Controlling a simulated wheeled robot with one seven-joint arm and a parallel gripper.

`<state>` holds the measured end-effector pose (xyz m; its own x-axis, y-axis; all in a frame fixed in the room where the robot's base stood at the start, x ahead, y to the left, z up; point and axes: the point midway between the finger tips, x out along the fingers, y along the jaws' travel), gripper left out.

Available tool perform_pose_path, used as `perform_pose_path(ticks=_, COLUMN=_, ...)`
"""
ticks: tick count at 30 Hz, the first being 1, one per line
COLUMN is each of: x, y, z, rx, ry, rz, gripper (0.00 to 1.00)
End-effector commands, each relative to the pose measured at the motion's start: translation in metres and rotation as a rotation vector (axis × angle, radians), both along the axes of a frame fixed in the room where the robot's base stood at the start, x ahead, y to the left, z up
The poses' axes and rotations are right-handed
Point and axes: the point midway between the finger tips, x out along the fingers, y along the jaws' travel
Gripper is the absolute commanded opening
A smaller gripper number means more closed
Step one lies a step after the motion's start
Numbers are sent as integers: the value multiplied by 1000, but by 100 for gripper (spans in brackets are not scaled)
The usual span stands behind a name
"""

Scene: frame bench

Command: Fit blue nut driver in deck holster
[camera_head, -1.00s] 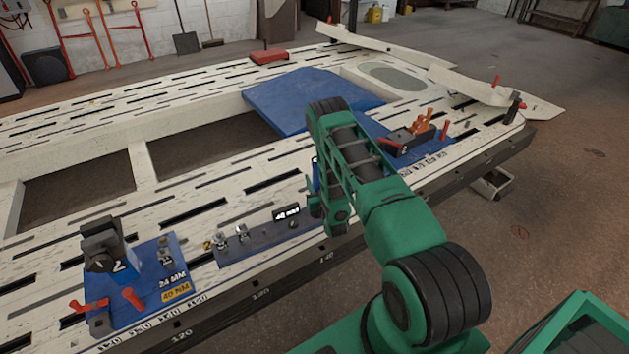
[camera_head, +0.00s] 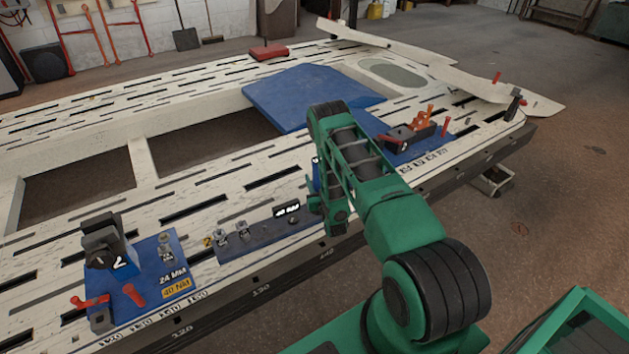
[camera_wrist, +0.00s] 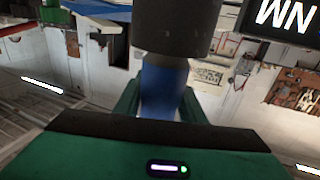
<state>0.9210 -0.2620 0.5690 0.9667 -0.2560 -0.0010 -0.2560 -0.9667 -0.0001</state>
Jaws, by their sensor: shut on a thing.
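My gripper (camera_wrist: 158,108) is shut on a blue part that I take to be the blue nut driver (camera_wrist: 162,84), seen between the green fingers in the wrist view. A thick dark cylinder (camera_wrist: 176,26) sits right above the blue part; I cannot tell whether it belongs to the driver. In the head view my arm hides the gripper and most of what it holds, over the bench's near side. I cannot pick out the deck holster for certain. A dark strip (camera_head: 262,238) with small metal pieces and a label lies left of my arm.
A blue plate (camera_head: 150,262) at the left bears a black block (camera_head: 100,235) and red handles. Another blue plate (camera_head: 433,148) with orange and black tools lies right of my arm. The slotted pale bench (camera_head: 215,190) has large openings behind. A blue panel (camera_head: 300,97) lies farther back.

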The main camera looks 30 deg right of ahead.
Motion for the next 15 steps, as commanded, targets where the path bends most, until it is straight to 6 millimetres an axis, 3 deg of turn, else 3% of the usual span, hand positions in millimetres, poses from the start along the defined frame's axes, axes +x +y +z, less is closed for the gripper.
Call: perform_pose_path(ticks=15, x=1, y=0, z=-9, rx=-1, ry=-3, rz=0, gripper=0)
